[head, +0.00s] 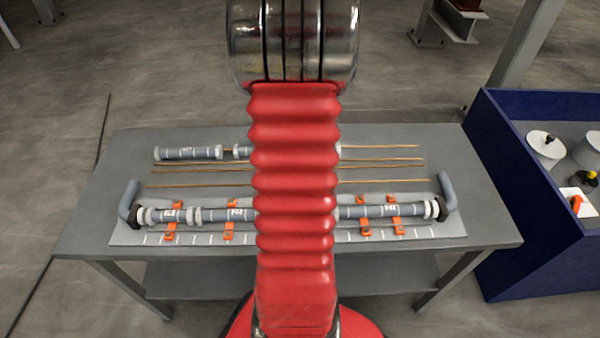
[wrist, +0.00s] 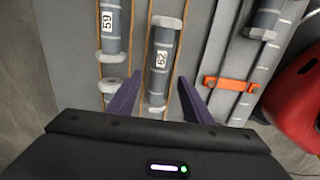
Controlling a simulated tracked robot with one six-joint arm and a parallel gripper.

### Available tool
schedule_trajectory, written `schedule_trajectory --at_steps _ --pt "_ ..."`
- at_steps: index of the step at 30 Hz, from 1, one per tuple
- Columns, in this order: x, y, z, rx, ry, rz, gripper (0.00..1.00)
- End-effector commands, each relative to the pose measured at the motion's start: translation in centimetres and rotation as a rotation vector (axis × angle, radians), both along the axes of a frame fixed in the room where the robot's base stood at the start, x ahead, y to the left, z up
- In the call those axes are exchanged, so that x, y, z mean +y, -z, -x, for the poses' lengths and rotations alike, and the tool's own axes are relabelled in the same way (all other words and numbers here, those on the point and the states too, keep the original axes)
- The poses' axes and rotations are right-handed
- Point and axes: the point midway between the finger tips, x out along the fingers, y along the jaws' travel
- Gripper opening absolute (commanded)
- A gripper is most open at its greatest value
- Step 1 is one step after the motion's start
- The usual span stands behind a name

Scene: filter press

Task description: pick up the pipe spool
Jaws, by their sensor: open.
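A grey pipe spool (wrist: 160,62) with pale end flanges and a white number label lies between thin brown rods in the wrist view. My gripper (wrist: 159,80) is open, with its dark purple fingers on either side of the spool's lower part. I cannot tell whether either finger touches it. A second spool labelled 59 (wrist: 110,38) lies to the left, outside the fingers. In the head view a spool (head: 187,153) lies at the back left of the table, and another (head: 241,152) is partly hidden by my arm. My gripper is not visible there.
A pipe assembly (head: 372,211) with elbow ends lies along the table's (head: 465,160) front in orange clamps (head: 398,224). One clamp (wrist: 230,84) shows right of my fingers. A blue bin (head: 515,215) stands at the right, holding pale parts.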

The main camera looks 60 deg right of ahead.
Motion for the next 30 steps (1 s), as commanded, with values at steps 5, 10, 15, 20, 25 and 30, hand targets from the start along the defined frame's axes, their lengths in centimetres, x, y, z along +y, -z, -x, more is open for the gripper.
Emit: schedule_trajectory --at_steps 5,10,15,20,25,30 --pt "0.0 2.5 0.0 0.002 0.0 -0.004 0.46" --pt "0.0 4.1 0.0 0.001 0.0 -0.003 0.46" --pt "-0.1 4.3 0.0 0.0 0.0 0.0 0.46" --pt "-0.1 4.3 0.0 0.0 0.0 0.0 0.46" --pt "-0.1 4.3 0.0 0.0 0.0 0.0 0.46" --pt "-0.1 4.2 0.0 0.0 0.0 0.0 0.39"
